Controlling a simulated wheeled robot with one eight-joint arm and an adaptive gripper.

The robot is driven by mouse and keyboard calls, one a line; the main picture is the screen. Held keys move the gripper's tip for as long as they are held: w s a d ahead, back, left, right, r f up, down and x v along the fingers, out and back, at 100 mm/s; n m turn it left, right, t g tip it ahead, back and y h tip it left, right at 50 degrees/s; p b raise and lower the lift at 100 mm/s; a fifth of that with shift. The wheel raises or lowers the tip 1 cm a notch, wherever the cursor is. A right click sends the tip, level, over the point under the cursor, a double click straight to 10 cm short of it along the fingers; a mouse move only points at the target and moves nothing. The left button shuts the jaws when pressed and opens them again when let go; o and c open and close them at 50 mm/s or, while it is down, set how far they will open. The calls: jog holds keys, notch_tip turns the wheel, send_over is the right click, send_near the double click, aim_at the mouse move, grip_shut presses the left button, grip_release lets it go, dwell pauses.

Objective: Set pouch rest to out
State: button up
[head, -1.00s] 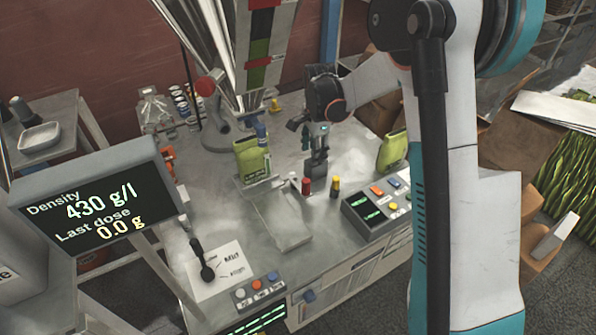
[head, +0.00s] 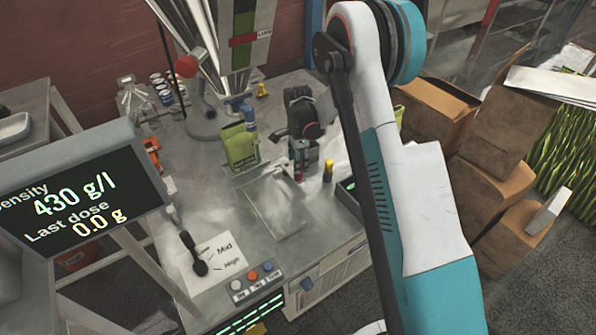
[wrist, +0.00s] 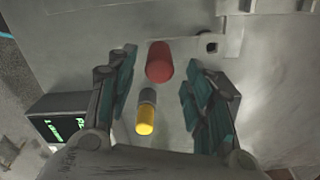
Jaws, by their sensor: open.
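A red knob (head: 299,175) stands on the metal bench, right of the green pouch (head: 240,148) under the filler spout. A yellow-topped knob (head: 328,170) stands just right of it. I cannot tell for sure which part is the pouch rest; the pouch stands on a support partly hidden by it. My gripper (head: 300,163) is low over the red knob. In the wrist view, my open gripper (wrist: 160,80) has the red knob (wrist: 159,62) and yellow knob (wrist: 145,118) between its fingers, with gaps to both sides. Contact is not visible.
A flat plate (head: 275,207) lies in front of the pouch. A black lever (head: 195,255) sits on a Mid/High label at the front left. A display (head: 75,190) stands left. Cardboard boxes (head: 490,180) are to the right. A lit control box (wrist: 60,122) sits beside the fingers.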

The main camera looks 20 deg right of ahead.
jog(key=shift+f+b, duration=0.55)
jog(key=shift+f, duration=1.35)
jog(key=shift+c, duration=0.6)
grip_shut()
